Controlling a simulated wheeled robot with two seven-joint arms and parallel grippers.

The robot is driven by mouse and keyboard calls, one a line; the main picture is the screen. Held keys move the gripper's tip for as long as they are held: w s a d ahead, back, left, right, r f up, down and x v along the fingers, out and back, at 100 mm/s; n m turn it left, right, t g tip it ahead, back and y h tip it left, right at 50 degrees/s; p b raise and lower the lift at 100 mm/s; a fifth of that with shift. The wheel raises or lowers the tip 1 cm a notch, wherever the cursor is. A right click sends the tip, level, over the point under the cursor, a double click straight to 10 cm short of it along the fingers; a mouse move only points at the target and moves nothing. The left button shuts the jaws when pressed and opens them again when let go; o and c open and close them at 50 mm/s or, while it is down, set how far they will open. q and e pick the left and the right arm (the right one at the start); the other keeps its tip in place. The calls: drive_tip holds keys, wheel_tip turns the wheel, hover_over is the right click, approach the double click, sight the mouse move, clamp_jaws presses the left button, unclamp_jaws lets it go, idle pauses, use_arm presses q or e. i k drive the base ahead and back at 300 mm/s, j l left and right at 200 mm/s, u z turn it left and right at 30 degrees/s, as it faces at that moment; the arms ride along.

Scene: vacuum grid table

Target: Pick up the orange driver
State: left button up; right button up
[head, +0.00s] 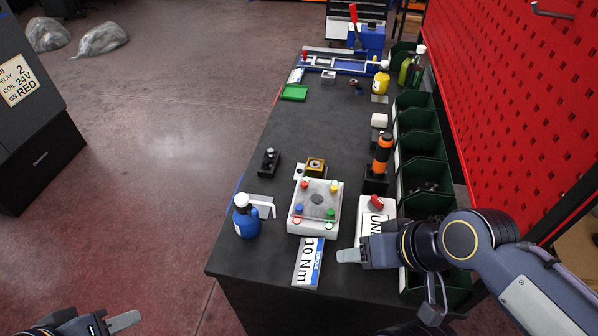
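The orange driver (383,154), an orange and black cylinder, stands upright in a black holder (375,184) on the right side of the dark table. My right gripper (350,255) is over the front of the table, nearer the front and to the left of the driver, and apart from it. It is seen side-on, so its opening cannot be told. My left gripper (124,321) is at the bottom left edge, off the table and far from the driver. It is partly cut off, and its opening cannot be told.
A white grid plate (317,228) with coloured knobs is mid-table. A blue bottle (246,222) and a 10 Nm card (308,262) are near the front. Green bins (423,172) line the right side below a red pegboard (525,90). The table's left middle (310,125) is clear.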

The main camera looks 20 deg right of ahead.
sight(385, 144)
drive_tip(key=z, duration=1.3)
drive_tip(key=l+z, duration=0.2)
drive_tip(key=l, duration=0.2)
drive_tip(key=i+l+z, duration=0.2)
drive_tip(key=l, duration=0.15)
drive_tip(key=i+l+z, duration=0.2)
drive_tip(key=l, duration=0.15)
drive_tip(key=k+l, duration=0.05)
drive_tip(key=k, duration=0.05)
